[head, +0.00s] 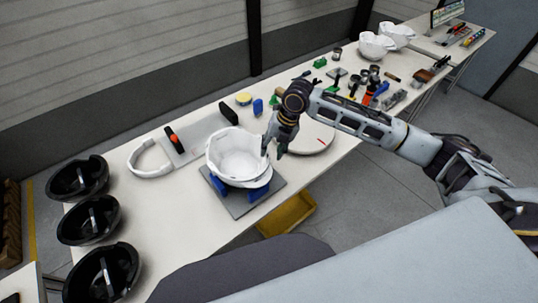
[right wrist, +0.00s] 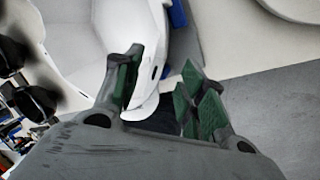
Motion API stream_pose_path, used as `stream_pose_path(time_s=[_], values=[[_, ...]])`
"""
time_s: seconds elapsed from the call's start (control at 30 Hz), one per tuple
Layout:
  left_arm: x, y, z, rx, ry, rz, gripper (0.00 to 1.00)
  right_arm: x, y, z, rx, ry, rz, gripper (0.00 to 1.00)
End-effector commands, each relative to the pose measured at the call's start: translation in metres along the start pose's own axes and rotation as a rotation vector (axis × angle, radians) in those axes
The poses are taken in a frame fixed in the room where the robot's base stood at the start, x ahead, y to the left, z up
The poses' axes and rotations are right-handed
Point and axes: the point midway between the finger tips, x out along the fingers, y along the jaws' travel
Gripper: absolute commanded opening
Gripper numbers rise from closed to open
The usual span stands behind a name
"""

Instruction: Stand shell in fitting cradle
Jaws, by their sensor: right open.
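A white helmet shell (head: 232,150) sits in a cradle with blue supports (head: 258,194) on a dark grey plate (head: 237,207), its hollow side facing up. My right gripper (head: 274,147) is at the shell's right rim, fingers pointing down. In the right wrist view the gripper (right wrist: 160,95) is open, with green-padded fingers apart. The white shell (right wrist: 90,35) lies by the left finger, and a piece of its edge shows between the fingers. I cannot tell whether a finger touches it. My left gripper is out of view.
Black bowl-like holders (head: 103,272) line the table's left end. A round white disc (head: 312,137) is right of my gripper. Tools and more white shells (head: 375,45) stand farther back. A yellow bin (head: 287,214) is below the table's edge.

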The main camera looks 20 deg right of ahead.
Motion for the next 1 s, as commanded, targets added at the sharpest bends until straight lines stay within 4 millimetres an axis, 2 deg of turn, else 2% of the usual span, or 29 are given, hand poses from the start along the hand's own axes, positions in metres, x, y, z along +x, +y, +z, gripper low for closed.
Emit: stream_pose_path(time_s=[0.1,0.27,1.0], values=[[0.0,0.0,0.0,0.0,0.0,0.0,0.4,-0.011,0.0,0.0,0.0,-0.001,0.0,0.41],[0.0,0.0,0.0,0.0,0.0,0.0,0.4,-0.018,0.0,0.0,0.0,-0.001,-0.001,0.41],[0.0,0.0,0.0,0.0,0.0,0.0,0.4,-0.018,0.0,0.0,0.0,0.0,0.0,0.41]])
